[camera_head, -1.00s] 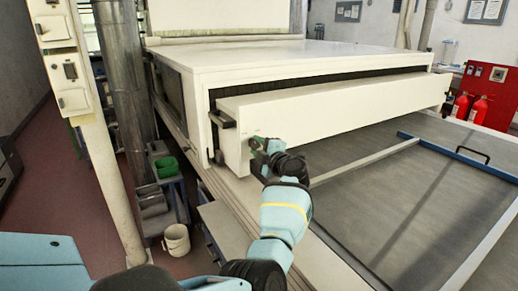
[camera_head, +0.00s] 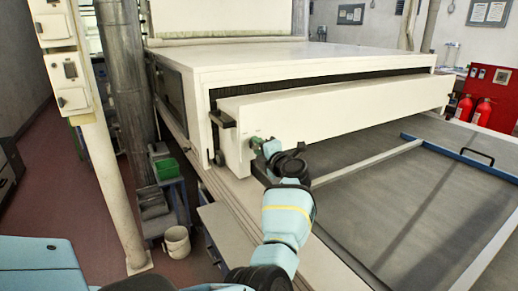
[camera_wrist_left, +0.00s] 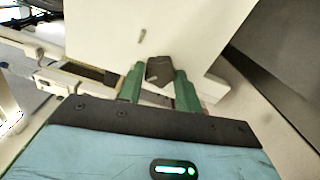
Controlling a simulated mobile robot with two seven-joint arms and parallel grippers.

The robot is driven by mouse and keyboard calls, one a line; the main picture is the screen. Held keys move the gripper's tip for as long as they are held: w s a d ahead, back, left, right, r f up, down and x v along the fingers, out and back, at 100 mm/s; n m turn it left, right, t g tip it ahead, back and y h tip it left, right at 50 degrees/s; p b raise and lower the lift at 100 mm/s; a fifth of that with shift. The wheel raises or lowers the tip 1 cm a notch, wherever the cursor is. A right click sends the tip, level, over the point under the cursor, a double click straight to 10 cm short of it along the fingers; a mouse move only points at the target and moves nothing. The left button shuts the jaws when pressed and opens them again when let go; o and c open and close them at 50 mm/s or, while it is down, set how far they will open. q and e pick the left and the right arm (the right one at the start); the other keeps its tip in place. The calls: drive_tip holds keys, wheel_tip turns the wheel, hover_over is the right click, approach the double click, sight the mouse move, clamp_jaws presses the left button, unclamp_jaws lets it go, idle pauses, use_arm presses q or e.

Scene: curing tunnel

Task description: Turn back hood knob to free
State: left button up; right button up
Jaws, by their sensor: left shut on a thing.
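The cream hood (camera_head: 330,122) spans the front of the tunnel (camera_head: 275,60), with a dark slot showing above and behind it. In the left wrist view, the dark knob (camera_wrist_left: 160,70) sits at the lower part of the hood's pale face (camera_wrist_left: 155,30), below a small mark. My left gripper (camera_wrist_left: 160,82) is shut on the knob, one green finger on each side. In the head view, the left gripper (camera_head: 262,148) is at the hood's left end, and it hides most of the knob. My right gripper is not in view.
A grey conveyor bed (camera_head: 400,200) with a blue frame lies below and right of the hood. A post with switch boxes (camera_head: 68,70), a metal duct (camera_head: 125,90), a green bin (camera_head: 167,168) and a white bucket (camera_head: 177,240) stand left. Red extinguishers (camera_head: 482,112) are far right.

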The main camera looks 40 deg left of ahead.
use_arm(q)
drive_tip(key=o, duration=1)
drive_tip(key=shift+v, duration=3.9)
drive_tip(key=shift+d, duration=0.1)
